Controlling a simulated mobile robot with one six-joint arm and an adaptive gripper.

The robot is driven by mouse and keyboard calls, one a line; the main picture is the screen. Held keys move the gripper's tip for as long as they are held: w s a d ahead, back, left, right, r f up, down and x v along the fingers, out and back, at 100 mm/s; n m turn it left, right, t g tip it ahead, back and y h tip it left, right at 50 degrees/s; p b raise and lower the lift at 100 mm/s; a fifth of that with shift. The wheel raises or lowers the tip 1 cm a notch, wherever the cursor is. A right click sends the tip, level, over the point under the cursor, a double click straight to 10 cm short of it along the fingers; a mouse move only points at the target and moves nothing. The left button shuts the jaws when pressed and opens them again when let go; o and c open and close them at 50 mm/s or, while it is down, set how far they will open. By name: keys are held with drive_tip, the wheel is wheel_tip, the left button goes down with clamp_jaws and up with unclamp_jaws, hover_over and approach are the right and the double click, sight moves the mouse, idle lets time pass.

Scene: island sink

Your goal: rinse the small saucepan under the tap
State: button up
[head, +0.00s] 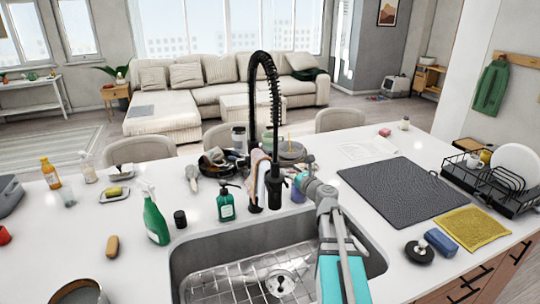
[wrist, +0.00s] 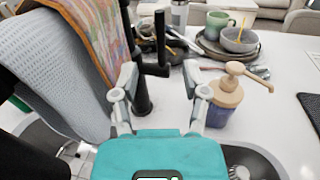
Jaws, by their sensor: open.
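A round metal pot (head: 80,292) stands on the counter at the lower left of the head view, cut off by the edge; it may be the small saucepan, but no handle shows. The black spring-neck tap (head: 265,95) rises behind the sink (head: 235,270), whose visible part holds only a rack and drain. I see no water running. My gripper (head: 302,180) is over the sink's back edge, right of the tap.
A patterned cloth (wrist: 95,30) and a grey cloth (wrist: 55,70) hang close at the left. Behind the tap are dark pans (head: 218,160) and stacked dishes (head: 292,150). A green spray bottle (head: 155,220) and green soap bottle (head: 226,203) stand left. A dark mat (head: 400,187) lies right.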

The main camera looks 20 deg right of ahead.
sight(270, 154)
drive_tip(key=shift+w, duration=0.15)
drive_tip(key=w+a, duration=0.1)
drive_tip(key=w, duration=0.7)
drive_tip(key=w+a, duration=0.1)
drive_tip(key=w, duration=0.4)
drive_tip(key=shift+w+a, duration=0.1)
drive_tip(key=shift+a, duration=0.25)
clamp_jaws()
